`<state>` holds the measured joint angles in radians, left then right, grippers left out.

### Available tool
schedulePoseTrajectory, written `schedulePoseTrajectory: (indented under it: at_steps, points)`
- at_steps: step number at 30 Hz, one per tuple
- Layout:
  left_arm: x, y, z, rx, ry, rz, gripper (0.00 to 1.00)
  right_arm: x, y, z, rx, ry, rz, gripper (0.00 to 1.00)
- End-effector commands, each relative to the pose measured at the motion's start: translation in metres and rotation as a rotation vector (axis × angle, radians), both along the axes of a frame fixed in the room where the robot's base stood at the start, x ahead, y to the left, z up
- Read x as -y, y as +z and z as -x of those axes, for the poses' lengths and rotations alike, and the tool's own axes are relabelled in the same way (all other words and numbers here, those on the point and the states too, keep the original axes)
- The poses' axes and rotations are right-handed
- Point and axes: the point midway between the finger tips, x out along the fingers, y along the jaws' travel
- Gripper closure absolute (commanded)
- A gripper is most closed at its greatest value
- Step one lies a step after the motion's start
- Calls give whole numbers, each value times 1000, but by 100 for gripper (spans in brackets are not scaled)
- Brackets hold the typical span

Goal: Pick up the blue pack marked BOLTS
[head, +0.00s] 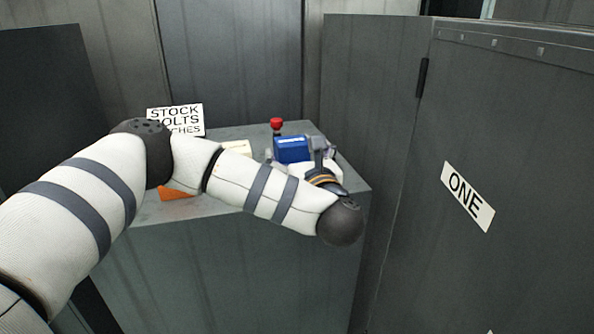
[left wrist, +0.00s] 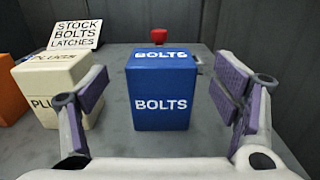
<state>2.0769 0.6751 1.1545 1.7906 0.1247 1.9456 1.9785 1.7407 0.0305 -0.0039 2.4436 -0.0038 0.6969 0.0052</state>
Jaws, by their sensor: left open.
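The blue pack marked BOLTS (left wrist: 161,103) stands upright on the grey bench top, in the middle of the left wrist view. In the head view the blue pack (head: 292,149) shows partly behind my left gripper (head: 296,153). In the left wrist view my left gripper (left wrist: 162,108) is open, with one finger on each side of the pack. Gaps show between both fingers and the pack. My right gripper is in neither view.
A cream pack marked PLUGS (left wrist: 50,85) stands left of the blue pack, close to the left finger. An orange pack (left wrist: 10,92) is further left. A sign reading STOCK BOLTS LATCHES (head: 176,119) and a red knob (head: 277,122) are behind. A grey panel marked ONE (head: 468,196) stands right.

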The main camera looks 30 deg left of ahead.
Motion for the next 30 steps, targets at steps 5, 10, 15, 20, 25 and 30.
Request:
schedulePoseTrajectory:
  at_steps: [5, 10, 15, 20, 25, 30]
  points:
    - [-27, 5, -22, 8, 4, -1, 18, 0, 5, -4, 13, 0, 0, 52]
    - [-37, 3, -33, 5, 0, -1, 18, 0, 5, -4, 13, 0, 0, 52]
    - [-37, 3, -33, 4, -1, 0, 21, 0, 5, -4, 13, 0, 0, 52]
    - [-37, 3, -33, 4, -1, 0, 57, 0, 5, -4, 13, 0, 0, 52]
    - [-37, 3, -32, 6, -1, 0, 79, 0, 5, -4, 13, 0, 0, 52]
    - [-37, 4, -32, 6, -1, 0, 79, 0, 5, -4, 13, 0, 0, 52]
